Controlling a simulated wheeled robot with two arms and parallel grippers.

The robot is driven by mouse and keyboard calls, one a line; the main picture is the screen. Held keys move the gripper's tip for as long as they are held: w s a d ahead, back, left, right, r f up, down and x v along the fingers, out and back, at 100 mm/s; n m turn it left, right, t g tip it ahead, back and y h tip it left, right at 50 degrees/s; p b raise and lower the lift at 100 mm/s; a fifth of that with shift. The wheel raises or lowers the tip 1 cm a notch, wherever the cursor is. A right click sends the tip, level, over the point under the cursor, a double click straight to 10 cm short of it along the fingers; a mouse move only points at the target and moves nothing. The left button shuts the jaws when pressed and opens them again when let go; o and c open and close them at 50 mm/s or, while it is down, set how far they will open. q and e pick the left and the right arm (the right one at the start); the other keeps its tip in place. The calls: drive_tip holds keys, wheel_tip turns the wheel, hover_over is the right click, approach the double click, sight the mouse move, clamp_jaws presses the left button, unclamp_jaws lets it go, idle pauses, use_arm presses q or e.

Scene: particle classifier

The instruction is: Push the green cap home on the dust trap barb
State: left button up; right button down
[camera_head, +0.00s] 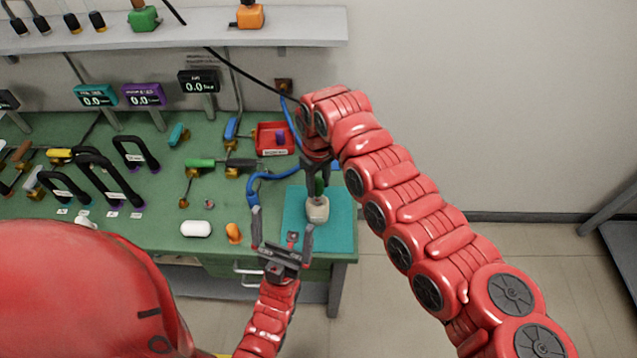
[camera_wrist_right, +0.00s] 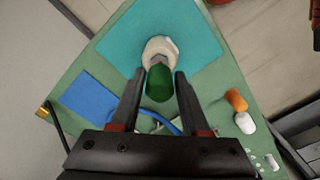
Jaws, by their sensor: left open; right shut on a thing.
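The green cap (camera_wrist_right: 159,83) is between the fingers of my right gripper (camera_wrist_right: 160,88), and also shows as a small green patch in the head view (camera_head: 319,187). My right gripper (camera_head: 317,180) is shut on it from above. The cream dust trap (camera_head: 317,210) stands on the teal mat directly below the cap; it also shows in the right wrist view (camera_wrist_right: 158,48). The barb is hidden by the cap, so I cannot tell how far the cap sits on it. My left gripper (camera_head: 282,228) is open and empty, its fingers just in front of the trap.
The teal mat (camera_head: 343,232) lies at the bench's right end. A red bin (camera_head: 263,140) and a blue hose (camera_head: 262,175) lie behind and left. An orange piece (camera_head: 233,233) and a white piece (camera_head: 196,229) lie near the front edge.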

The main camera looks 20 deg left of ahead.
sight(319, 192)
drive_tip(key=shift+f, duration=0.15)
drive_tip(key=shift+f+b, duration=0.3)
drive_tip(key=shift+f, duration=0.05)
drive_tip(key=shift+f+b, duration=0.75)
drive_tip(key=shift+f, duration=0.5)
drive_tip(key=shift+c, duration=1.5)
unclamp_jaws()
drive_tip(key=shift+r, duration=0.1)
drive_tip(key=shift+r, duration=0.25)
wheel_tip(319, 192, up, 17)
drive_tip(key=b, duration=0.3)
drive_tip(key=shift+b, duration=0.3)
drive_tip(key=shift+f, duration=0.1)
